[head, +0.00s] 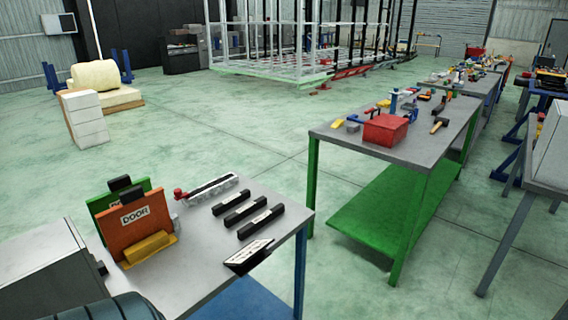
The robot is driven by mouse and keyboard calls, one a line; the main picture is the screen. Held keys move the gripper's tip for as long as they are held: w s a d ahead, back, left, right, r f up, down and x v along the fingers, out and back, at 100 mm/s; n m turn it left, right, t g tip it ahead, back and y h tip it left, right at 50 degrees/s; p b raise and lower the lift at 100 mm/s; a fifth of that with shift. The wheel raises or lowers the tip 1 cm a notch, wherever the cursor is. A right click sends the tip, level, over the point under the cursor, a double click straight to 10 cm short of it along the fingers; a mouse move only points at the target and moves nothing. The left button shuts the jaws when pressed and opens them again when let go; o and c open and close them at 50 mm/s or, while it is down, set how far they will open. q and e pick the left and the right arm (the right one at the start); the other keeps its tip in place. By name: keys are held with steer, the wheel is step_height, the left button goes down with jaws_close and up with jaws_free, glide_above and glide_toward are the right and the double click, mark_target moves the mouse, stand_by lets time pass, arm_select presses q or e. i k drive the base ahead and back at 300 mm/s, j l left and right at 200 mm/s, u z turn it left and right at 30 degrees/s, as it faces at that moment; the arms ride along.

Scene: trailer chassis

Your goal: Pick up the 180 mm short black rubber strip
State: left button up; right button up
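Three black strips with small white labels lie side by side on the near grey table (205,262). The farthest strip (231,202) looks the shortest. The middle strip (246,210) looks a little longer, and the nearest strip (261,222) looks the longest. The label print is too small to read, so I cannot confirm which is the 180 mm one. The strips lie apart from each other with bare table between them. Neither of my grippers is in view.
A white rack (208,188) with a dark bar lies behind the strips. A black-and-white plate (248,256) lies in front. An orange DOOR panel (139,226) and a green panel (108,198) stand left. A green-legged table (425,140) holds a red box (386,130).

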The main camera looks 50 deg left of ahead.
mark_target(228, 204)
steer(key=i+u, duration=0.35)
steer(key=i, duration=0.2)
steer(key=i+l+u, duration=0.2)
steer(key=i+u, duration=0.15)
steer(key=i, duration=0.15)
steer(key=i+l+u, duration=0.35)
steer(key=i, duration=0.2)
